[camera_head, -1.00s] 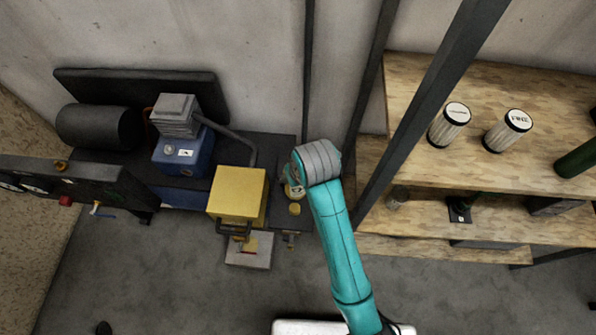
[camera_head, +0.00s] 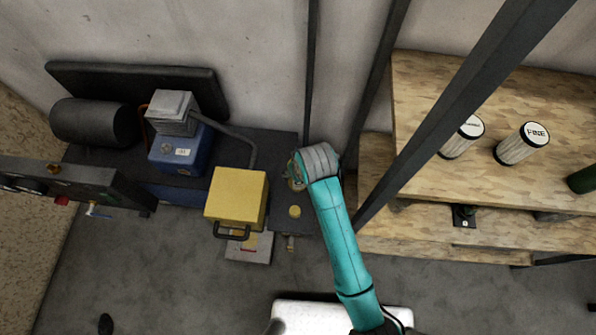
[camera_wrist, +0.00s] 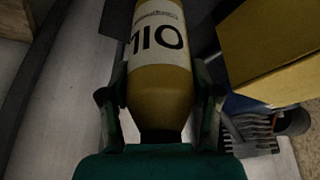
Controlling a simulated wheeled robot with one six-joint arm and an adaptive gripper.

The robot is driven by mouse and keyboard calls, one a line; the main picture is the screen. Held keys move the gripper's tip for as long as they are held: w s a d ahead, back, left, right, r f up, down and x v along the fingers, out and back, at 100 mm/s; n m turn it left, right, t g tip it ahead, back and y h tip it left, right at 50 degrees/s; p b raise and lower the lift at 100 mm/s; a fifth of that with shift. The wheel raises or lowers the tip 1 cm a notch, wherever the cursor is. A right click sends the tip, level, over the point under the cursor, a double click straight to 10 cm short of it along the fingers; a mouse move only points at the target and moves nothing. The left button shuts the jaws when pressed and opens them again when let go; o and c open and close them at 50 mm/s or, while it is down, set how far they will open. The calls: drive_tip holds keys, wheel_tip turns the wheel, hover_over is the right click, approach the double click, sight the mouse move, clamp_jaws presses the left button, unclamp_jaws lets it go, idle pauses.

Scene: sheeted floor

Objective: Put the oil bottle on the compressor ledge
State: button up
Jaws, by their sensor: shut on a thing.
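My gripper (camera_wrist: 160,88) is shut on the oil bottle (camera_wrist: 160,85), a yellow-brown bottle with a white label reading OIL. One finger presses on each side of it. In the head view my gripper (camera_head: 296,178) is over the dark ledge (camera_head: 312,222) at the right end of the compressor (camera_head: 180,150). My wrist hides most of the bottle there. I cannot tell whether the bottle touches the ledge. A small round yellow cap (camera_head: 295,211) shows on the ledge just in front of my gripper.
A yellow box (camera_head: 236,195) with a dark handle stands close left of my gripper. Dark posts and a wooden shelf (camera_head: 430,100) with white filters (camera_head: 522,144) stand to the right. The wall is behind. Grey floor (camera_head: 180,270) is open in front.

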drive_tip(key=shift+f, duration=1.15)
drive_tip(key=shift+f, duration=0.1)
drive_tip(key=o, duration=1.5)
drive_tip(key=v, duration=1.2)
